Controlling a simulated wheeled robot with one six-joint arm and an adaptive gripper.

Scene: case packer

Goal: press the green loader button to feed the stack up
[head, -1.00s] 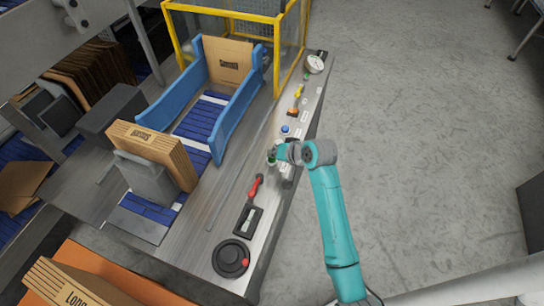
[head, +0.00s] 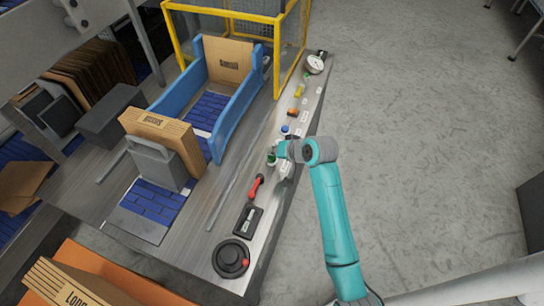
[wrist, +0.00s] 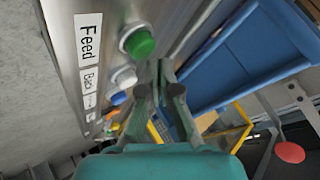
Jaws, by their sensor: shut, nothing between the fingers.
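The green loader button (head: 271,160) sits on the sloped control panel at the machine's edge. In the wrist view the green button (wrist: 138,42) has a pale collar, with a "Feed" label (wrist: 88,37) beside it. My gripper (head: 279,154) is shut and empty right at the button. In the wrist view its fingertips (wrist: 159,66) are close together just beside the button; I cannot tell whether they touch it. The stack of flat cartons (head: 160,133) stands tilted on the blue belt, with a grey pusher block (head: 158,164) behind it.
A white button (wrist: 124,77) and a blue button (head: 285,129) follow along the panel. A red-handled lever (head: 255,187) and a black dial (head: 231,258) lie on the near side. Blue guide walls (head: 236,115) and a yellow frame (head: 224,36) stand beyond.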

